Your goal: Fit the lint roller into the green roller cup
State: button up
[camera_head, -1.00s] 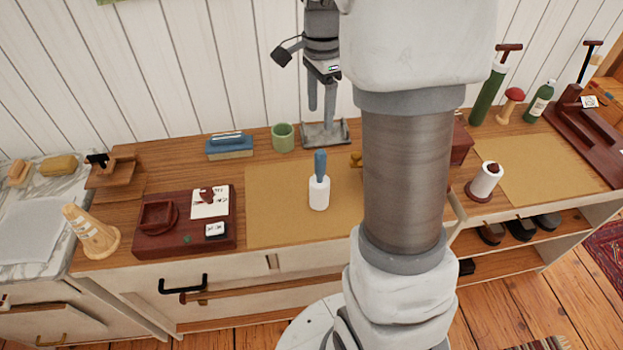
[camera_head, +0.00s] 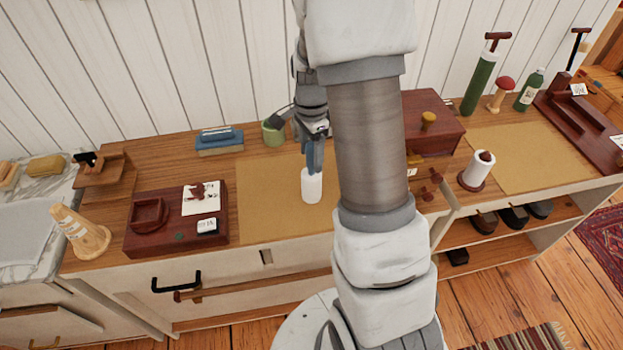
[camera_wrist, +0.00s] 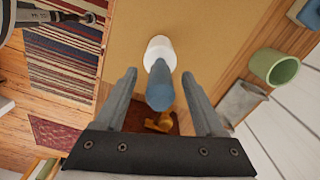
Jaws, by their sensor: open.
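The lint roller stands upright on the tan mat, with its white roll (camera_head: 312,187) down and its blue handle up. In the wrist view its blue handle (camera_wrist: 160,88) points toward the camera, with the white roll beyond it. My gripper (camera_head: 314,160) is over the lint roller in the head view and hides most of the handle. In the wrist view my gripper (camera_wrist: 162,92) is open, its fingers on either side of the handle with gaps showing. The green roller cup (camera_head: 272,134) stands at the back of the bench; its open mouth shows in the wrist view (camera_wrist: 284,70).
A blue brush (camera_head: 219,140) lies left of the cup. A dark red tray (camera_head: 160,245) stands left of the tan mat (camera_head: 260,205). A dark red box (camera_head: 435,112) stands behind my arm. A white spool (camera_head: 477,168) stands at right.

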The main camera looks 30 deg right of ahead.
aim_at(312, 173)
notch_tip(312, 173, down, 2)
jog(key=shift+f, duration=0.15)
grip_shut()
dwell(0.3)
dwell(1.1)
